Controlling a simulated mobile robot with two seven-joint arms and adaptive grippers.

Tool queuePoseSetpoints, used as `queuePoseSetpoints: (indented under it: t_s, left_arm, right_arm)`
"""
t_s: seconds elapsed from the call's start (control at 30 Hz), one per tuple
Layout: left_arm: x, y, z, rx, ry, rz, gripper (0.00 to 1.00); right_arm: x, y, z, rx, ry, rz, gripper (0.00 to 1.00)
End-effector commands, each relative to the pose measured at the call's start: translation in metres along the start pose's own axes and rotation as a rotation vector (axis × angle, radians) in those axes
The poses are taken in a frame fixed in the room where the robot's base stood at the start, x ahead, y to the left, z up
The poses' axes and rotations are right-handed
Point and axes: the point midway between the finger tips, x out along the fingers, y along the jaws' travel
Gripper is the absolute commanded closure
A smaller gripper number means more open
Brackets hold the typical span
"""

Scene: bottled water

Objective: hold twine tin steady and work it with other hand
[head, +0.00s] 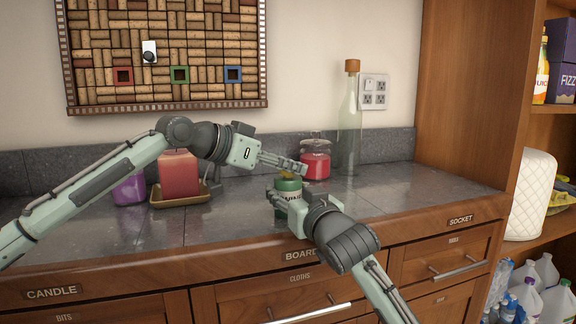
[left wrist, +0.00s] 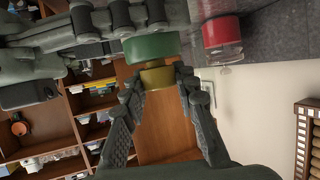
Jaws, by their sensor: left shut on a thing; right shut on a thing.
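My left gripper (head: 291,168) reaches in from the left over the tin and is shut on that top, one finger on each side. My right gripper (head: 284,203) comes from the front right and is shut on the tin's body. The tin looks upright.
A red jar with a glass lid (head: 315,161) stands close behind the tin, and a tall corked bottle (head: 349,125) stands behind right. A red candle (head: 179,176) on a tray and a purple candle (head: 130,190) are at left. The counter is clear at right.

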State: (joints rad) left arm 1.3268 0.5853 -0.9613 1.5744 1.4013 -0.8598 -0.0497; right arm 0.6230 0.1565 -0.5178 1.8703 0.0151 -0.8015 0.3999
Motion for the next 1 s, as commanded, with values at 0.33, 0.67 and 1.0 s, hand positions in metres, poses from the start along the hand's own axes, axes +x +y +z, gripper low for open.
queuePoseSetpoints:
  t_s: [0.33, 0.67, 1.0]
  left_arm:
    - [0.0018, -0.0016, 0.0000, 0.118, 0.001, 0.306, 1.00]
    - [0.0011, -0.0019, -0.0014, 0.231, 0.001, 0.555, 1.00]
    - [0.0003, -0.0088, -0.0038, 0.298, 0.002, 0.686, 1.00]
  right_arm:
    - [-0.0002, 0.0000, -0.0005, -0.002, 0.001, 0.000, 0.77]
    - [-0.0003, 0.0000, -0.0005, -0.001, 0.001, 0.000, 0.77]
    - [-0.0005, -0.0002, -0.0003, -0.002, 0.001, 0.000, 0.77]
